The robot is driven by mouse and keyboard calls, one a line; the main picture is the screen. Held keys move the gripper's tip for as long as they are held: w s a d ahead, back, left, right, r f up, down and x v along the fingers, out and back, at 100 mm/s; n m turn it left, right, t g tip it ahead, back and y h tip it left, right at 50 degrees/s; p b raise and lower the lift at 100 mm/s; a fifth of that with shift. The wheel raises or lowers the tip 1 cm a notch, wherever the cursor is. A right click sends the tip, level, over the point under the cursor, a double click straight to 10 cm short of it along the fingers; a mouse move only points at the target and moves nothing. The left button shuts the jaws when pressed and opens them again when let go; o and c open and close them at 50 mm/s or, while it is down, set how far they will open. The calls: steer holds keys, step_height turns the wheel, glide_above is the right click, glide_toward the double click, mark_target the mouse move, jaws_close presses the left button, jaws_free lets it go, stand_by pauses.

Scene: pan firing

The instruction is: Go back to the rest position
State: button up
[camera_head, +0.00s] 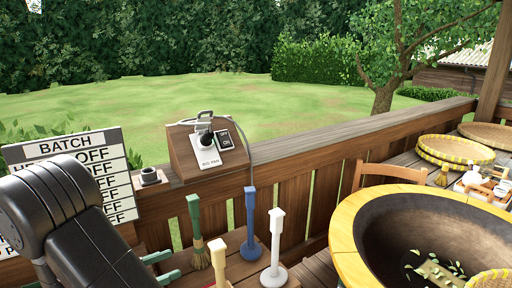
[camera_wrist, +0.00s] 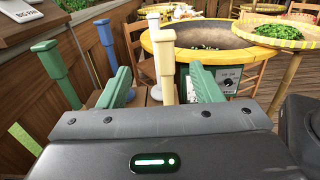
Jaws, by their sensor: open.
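My gripper (camera_wrist: 163,88) is open in the wrist view, with its two green fingers spread apart. Nothing is clamped between them. My dark arm fills the lower left corner there. No mark for a rest position shows.
Green (camera_head: 193,225), blue (camera_head: 250,225) and white (camera_head: 275,245) upright handles stand on the wooden stand near my gripper. The control box (camera_head: 180,155) sits on the railing behind. The big pan (camera_head: 345,220) is at right; a tray of leaves (camera_wrist: 275,32) shows in the wrist view.

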mark_target(214, 250)
steer(key=p+x, duration=0.1)
steer(key=x, duration=0.3)
steer(key=p+x, duration=0.1)
steer(key=x, duration=0.8)
steer(key=shift+s+d+f+p, duration=0.2)
steer(key=shift+s+f+p, duration=0.1)
steer(key=shift+p, duration=0.1)
steer(key=shift+w+d, duration=0.15)
stand_by(0.3)
steer(key=w+b+v, duration=0.1)
steer(key=b+v, duration=0.2)
steer(key=v, duration=1.1)
steer(key=p+x, duration=0.1)
steer(key=x, duration=0.3)
steer(key=p+x, duration=0.1)
steer(key=x, duration=0.3)
steer(key=p+x, duration=0.1)
steer(key=x, duration=0.4)
steer(key=shift+s+d, duration=0.3)
steer(key=shift+s, duration=0.05)
steer(key=shift+w, duration=0.1)
